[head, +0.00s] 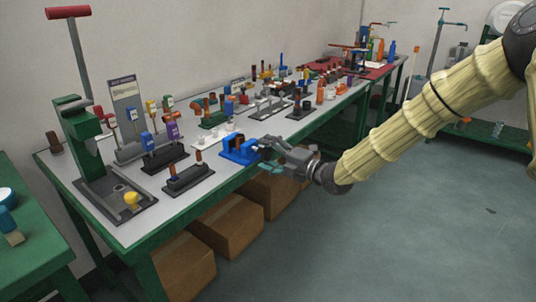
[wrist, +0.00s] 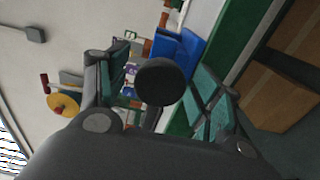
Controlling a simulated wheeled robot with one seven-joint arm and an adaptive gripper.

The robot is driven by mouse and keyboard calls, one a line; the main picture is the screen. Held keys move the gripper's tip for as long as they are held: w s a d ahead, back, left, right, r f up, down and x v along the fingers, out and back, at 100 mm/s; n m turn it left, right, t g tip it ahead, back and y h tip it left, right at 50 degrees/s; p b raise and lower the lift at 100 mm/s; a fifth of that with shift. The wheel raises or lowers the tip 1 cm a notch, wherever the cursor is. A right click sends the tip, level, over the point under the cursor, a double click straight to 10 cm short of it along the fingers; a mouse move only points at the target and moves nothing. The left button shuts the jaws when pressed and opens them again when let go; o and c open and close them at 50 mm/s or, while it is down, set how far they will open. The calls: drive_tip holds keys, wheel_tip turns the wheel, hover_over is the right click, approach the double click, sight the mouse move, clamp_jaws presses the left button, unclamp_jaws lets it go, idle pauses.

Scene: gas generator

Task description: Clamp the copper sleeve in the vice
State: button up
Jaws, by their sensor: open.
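The blue vice (head: 236,151) stands at the front edge of the green-framed workbench; it also shows in the wrist view (wrist: 187,46). A small copper-brown piece (head: 239,141), which looks like the copper sleeve, shows upright at the vice's jaws; I cannot tell whether it is clamped. My gripper (head: 264,154) is at the vice's front end, just off the bench edge. In the wrist view its fingers are spread on either side of a dark round knob (wrist: 160,81) in front of the vice. Contact with the knob cannot be made out.
The workbench (head: 112,219) carries stands and several small parts left of and behind the vice. A press with a red handle (head: 82,135) stands at its near left end. Cardboard boxes (head: 227,225) sit underneath. The floor (head: 390,220) to the right is clear.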

drive_tip(key=c, duration=1.1)
drive_tip(key=shift+o, duration=0.2)
